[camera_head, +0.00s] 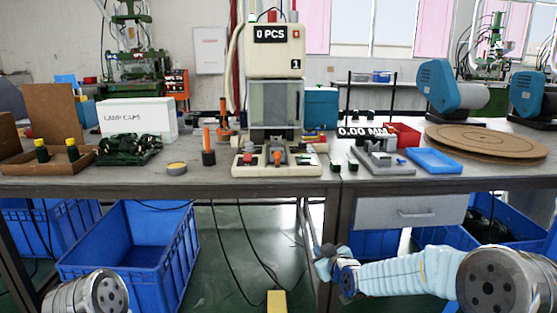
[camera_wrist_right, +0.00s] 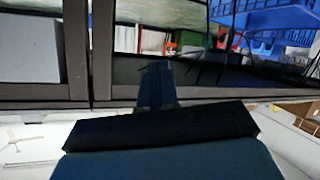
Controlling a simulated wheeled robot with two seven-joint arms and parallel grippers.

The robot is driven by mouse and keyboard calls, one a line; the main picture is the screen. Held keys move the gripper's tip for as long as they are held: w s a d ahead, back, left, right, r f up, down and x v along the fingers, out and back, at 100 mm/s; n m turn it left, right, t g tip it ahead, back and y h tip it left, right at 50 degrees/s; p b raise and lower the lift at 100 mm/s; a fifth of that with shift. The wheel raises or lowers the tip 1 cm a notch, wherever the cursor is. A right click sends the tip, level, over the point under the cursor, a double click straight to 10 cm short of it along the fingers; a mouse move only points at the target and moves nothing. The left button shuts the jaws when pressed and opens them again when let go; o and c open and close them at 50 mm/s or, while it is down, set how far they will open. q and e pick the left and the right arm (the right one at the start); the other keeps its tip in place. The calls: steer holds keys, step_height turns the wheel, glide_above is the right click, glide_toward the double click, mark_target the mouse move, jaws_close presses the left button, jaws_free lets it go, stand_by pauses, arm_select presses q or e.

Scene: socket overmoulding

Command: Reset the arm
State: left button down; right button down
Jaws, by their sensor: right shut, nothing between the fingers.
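My right arm comes in from the lower right of the head view, in a pale blue sleeve. Its gripper (camera_head: 328,262) is in front of and below the bench edge, clear of the benchtop. In the right wrist view the fingers (camera_wrist_right: 157,85) are together with nothing between them. Only a round joint of my left arm shows at the lower left of the head view; the left gripper is out of view.
The grey workbench (camera_head: 205,184) holds a moulding machine (camera_head: 275,62), a gauge reading 0.00 MM (camera_head: 363,132), a blue tray (camera_head: 434,161) and a round wooden board (camera_head: 487,141). Below are a drawer (camera_head: 410,211) and a blue crate (camera_head: 130,250). The floor between is open, with hanging cables.

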steer(key=s+f+m+g, duration=0.25)
steer(key=s+f, duration=0.45)
steer(key=f, duration=0.4)
steer(key=s+f+m+g, duration=0.2)
steer(key=s+f+g, duration=0.2)
steer(key=s+f, duration=0.6)
steer(key=s+f+m+g, duration=0.2)
steer(key=s+f, duration=0.4)
steer(key=s, duration=0.4)
steer(key=s+f+m+g, duration=0.2)
steer(key=s+f+g, duration=0.2)
steer(key=s, duration=0.6)
steer(key=shift+s+a+f, duration=0.15)
steer(key=shift+f, duration=0.8)
